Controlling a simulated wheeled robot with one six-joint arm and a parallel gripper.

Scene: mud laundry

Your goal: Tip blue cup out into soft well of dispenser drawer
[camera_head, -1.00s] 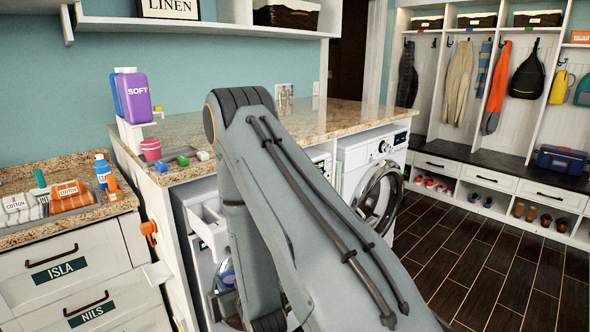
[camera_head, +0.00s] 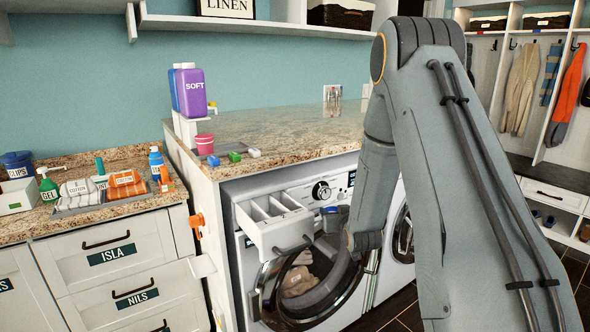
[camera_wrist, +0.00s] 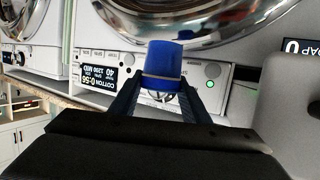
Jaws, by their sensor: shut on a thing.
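My gripper (camera_wrist: 160,98) is shut on the blue cup (camera_wrist: 163,62), which sits between the two dark fingers in the wrist view. The cup's inside is hidden. In the head view, my gripper (camera_head: 338,220) and a small blue part of the cup (camera_head: 329,210) show just right of the dispenser drawer, in front of the washer. The white dispenser drawer (camera_head: 284,232) is pulled out of the washer and shows several open wells. I cannot read which well is the soft one. The cup is beside the drawer, not over its wells.
The granite counter (camera_head: 290,125) above holds a purple SOFT bottle (camera_head: 191,92), a pink cup (camera_head: 204,144) and small coloured blocks. An orange knob (camera_head: 197,221) sticks out at the left.

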